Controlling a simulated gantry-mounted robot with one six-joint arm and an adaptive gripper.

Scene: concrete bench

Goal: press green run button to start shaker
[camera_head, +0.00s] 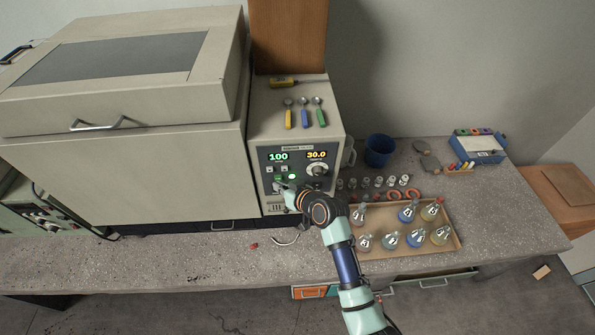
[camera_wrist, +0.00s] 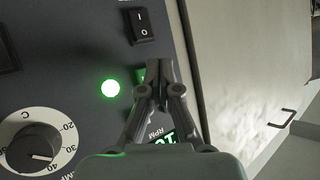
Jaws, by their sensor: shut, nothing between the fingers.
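The shaker's control panel (camera_head: 297,158) shows a green 100 and an orange 30.0. My gripper (camera_head: 281,186) is shut and empty, with its tips at the panel's lower left. In the wrist view the shut fingertips (camera_wrist: 160,68) lie over the right part of a green button (camera_wrist: 140,75); only its left edge shows. I cannot tell whether the tips touch it or whether it is pushed in. A round green light (camera_wrist: 110,88) glows just left of the button; it also glows in the head view (camera_head: 292,176).
A black rocker switch (camera_wrist: 142,25) and a dial knob (camera_wrist: 35,147) are near the tips. The big shaker cabinet (camera_head: 130,175) stands left of the panel. A tray (camera_head: 463,244) of flasks and a blue cup (camera_head: 379,150) stand to the right.

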